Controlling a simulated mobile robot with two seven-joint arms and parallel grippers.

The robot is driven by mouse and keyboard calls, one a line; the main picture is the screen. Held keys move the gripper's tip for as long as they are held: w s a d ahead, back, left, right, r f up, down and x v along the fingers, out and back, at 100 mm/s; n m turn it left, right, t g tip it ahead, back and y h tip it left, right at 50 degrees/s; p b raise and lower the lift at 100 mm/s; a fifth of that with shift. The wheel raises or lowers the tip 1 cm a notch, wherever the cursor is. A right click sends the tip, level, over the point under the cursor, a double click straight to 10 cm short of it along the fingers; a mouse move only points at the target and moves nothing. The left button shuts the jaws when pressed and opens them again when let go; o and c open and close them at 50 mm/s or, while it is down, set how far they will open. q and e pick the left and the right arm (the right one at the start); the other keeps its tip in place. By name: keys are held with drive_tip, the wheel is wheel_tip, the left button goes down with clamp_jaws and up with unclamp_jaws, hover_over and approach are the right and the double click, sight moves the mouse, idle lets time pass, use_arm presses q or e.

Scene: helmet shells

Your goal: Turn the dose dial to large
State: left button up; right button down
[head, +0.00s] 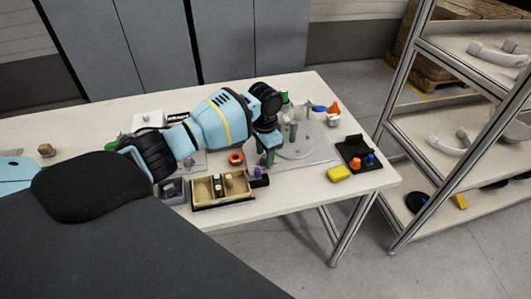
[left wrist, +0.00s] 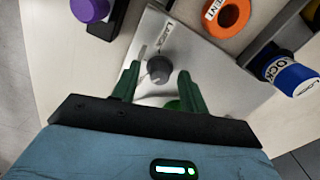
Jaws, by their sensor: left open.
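The dose dial (left wrist: 159,69) is a dark grey round knob with a pale pointer mark, on a light metal plate (left wrist: 196,62) in the left wrist view. A label on the plate beyond the dial seems to read LARGE. My left gripper (left wrist: 159,73) is open, its green fingers on either side of the dial in that view; I cannot tell whether they touch it. In the head view my left gripper (head: 267,157) points down at the table, and the dial cannot be made out there. My right gripper is not in view.
An orange ring (head: 236,158) lies left of the gripper. A purple-capped item (left wrist: 90,10) and a blue LOCK cap (left wrist: 291,76) are close by. A divided wooden box (head: 206,190), yellow block (head: 339,174) and black tray (head: 376,161) are on the table (head: 312,203). Shelves stand right.

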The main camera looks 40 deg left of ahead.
use_arm(q)
drive_tip(key=shift+c, duration=0.4)
clamp_jaws()
